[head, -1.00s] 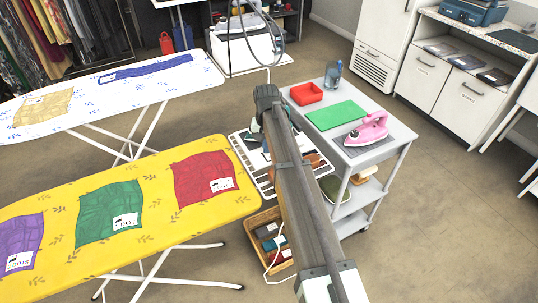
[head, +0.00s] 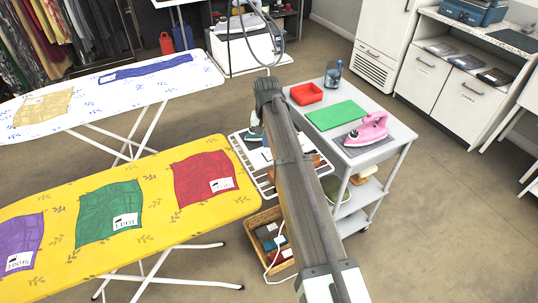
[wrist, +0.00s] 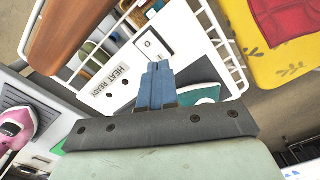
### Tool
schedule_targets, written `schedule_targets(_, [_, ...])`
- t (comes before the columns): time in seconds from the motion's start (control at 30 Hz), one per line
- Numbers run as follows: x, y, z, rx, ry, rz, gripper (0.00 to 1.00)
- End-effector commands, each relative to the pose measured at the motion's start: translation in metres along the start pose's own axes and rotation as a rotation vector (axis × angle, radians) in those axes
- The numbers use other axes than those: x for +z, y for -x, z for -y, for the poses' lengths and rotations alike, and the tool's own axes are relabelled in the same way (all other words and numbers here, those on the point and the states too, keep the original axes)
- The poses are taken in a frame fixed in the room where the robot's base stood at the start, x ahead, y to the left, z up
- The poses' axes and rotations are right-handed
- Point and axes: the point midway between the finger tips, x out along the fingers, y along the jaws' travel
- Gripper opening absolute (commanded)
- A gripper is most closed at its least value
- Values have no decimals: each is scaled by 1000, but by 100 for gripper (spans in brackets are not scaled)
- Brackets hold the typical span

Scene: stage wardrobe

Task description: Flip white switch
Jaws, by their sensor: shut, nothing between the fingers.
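The white switch (wrist: 152,45) is a small rocker in a square frame on a white panel (wrist: 122,72) marked "HEAT READY", in the wrist view. My gripper (wrist: 153,66) shows its blue fingers together, with nothing between them. In the picture the fingertips are just below the switch frame and overlap the panel. I cannot tell whether they touch it. In the head view my own arm hides the fingers and the switch.
A teal iron (wrist: 205,94) lies beside the fingers. A white wire rack (wrist: 222,50) surrounds the panel. The grey trolley (head: 400,133) with a pink iron (head: 368,130) stands to the right, and the yellow ironing board (head: 150,245) to the left.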

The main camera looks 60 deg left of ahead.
Motion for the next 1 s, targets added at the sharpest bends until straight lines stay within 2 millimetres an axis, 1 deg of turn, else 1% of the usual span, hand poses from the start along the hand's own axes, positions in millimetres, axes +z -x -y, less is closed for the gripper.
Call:
schedule_targets(0.1, [0, 9, 0, 0, 0, 0, 0])
schedule_targets(0.6, [0, 39, 0, 0, 0, 0, 0])
schedule_targets(1.0, [0, 41, 0, 0, 0, 0, 0])
